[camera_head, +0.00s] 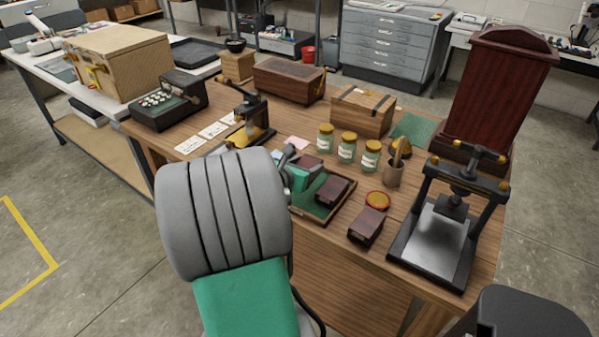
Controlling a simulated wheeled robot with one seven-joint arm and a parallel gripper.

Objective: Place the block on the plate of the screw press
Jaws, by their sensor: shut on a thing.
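The screw press (454,205) stands at the right end of the wooden table, a black frame with a screw above a flat grey plate (432,240). The plate is bare. My gripper (303,172) is over the green-lined tray (308,208), partly hidden behind my arm. It is shut on a dark red block (311,161), of which only a part shows. A second dark red block (332,190) lies in the tray.
A wooden chest (362,112) and a tall dark red case (496,92) stand at the back.

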